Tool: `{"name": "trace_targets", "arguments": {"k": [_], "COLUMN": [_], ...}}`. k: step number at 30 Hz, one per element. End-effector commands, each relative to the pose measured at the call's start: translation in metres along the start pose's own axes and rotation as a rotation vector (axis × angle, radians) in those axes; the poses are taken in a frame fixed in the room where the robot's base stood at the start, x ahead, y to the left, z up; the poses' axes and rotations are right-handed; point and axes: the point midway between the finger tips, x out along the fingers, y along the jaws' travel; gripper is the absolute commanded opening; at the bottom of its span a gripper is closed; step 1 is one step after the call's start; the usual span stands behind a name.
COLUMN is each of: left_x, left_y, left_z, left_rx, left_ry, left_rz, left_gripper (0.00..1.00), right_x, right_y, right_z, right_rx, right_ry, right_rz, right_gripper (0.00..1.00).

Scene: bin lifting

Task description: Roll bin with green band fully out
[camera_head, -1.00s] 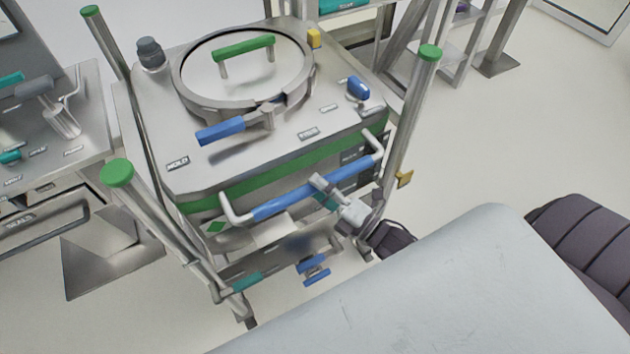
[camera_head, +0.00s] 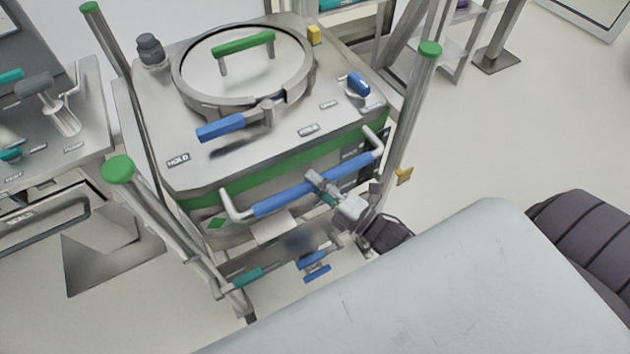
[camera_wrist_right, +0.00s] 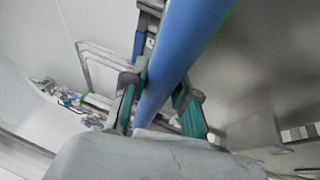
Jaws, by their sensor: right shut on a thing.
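The steel bin with a green band (camera_head: 290,156) stands upright between steel posts with green caps in the head view. A blue push handle (camera_head: 315,187) runs across its front. My right gripper (camera_head: 322,187) is at the middle of this handle, with its fingers around it. In the right wrist view the blue bar (camera_wrist_right: 180,50) passes between the teal-padded fingers of my right gripper (camera_wrist_right: 160,100), which is shut on it. The bin's wheels and lower body are mostly hidden. My left gripper is not in view.
The green-capped posts (camera_head: 428,50) and (camera_head: 118,170) flank the bin's front corners closely. A yellow tab (camera_head: 404,176) sits on the right post. Blue and teal levers (camera_head: 313,266) sit low in front.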

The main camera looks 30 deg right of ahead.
Motion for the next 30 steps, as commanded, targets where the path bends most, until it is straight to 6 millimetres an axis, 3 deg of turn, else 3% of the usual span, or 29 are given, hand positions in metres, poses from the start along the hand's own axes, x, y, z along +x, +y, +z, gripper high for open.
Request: {"name": "trace_targets", "arguments": {"k": [6, 12, 13, 17, 26, 30], "left_x": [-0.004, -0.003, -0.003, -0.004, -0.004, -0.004], "left_y": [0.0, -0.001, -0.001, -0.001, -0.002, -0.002], "left_z": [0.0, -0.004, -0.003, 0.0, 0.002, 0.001], "left_rx": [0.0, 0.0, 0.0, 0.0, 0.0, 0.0], "left_ry": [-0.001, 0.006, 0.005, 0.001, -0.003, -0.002], "left_rz": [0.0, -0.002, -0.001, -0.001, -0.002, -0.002], "left_gripper": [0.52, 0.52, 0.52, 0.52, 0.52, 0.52], "right_x": [-0.018, -0.019, -0.019, -0.018, -0.017, -0.026], "right_y": [0.003, 0.001, 0.001, 0.001, 0.003, 0.002], "right_z": [-0.008, -0.009, -0.009, -0.008, -0.007, -0.007], "right_rx": [0.001, 0.001, 0.001, 0.001, 0.0, 0.0], "right_ry": [0.0, 0.002, 0.003, 0.002, 0.0, -0.001], "right_rz": [-0.004, -0.007, -0.007, -0.005, -0.002, -0.004], "right_gripper": [0.0, 0.0, 0.3, 0.52, 0.55, 0.55]}}
